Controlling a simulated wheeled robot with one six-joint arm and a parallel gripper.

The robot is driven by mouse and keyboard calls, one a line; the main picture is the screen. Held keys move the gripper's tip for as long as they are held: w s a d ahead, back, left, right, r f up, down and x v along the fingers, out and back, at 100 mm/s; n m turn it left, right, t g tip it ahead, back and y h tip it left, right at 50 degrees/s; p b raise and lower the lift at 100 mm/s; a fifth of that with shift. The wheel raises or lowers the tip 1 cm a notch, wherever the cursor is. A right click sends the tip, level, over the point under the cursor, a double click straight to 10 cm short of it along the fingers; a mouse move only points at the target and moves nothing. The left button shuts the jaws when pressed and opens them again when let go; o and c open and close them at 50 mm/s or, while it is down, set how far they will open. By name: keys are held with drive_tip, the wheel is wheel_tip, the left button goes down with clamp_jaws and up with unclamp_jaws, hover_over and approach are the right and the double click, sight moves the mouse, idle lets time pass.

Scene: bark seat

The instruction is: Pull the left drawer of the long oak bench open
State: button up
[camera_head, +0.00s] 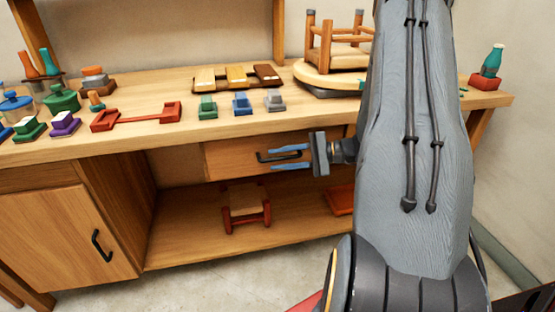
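The long oak bench (150,149) runs across the view. Under its top is a wooden drawer (228,160) with a dark bar handle (265,157); its front looks about flush, and my arm covers the area to its right. My gripper (275,159) reaches in from the right with two blue fingers apart, one above and one below the handle in the picture. It is open; I cannot tell whether the fingers touch the handle.
A cabinet door (60,240) with a black handle is at the lower left. A small stool (245,205) stands on the lower shelf. Coloured blocks, a red bracket (135,117) and a wooden stool frame (335,50) sit on the bench top. Floor in front is clear.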

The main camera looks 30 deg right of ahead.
drive_tip(key=shift+w+a+f, duration=0.1)
drive_tip(key=shift+w+a, duration=0.1)
drive_tip(key=shift+a, duration=0.15)
clamp_jaws()
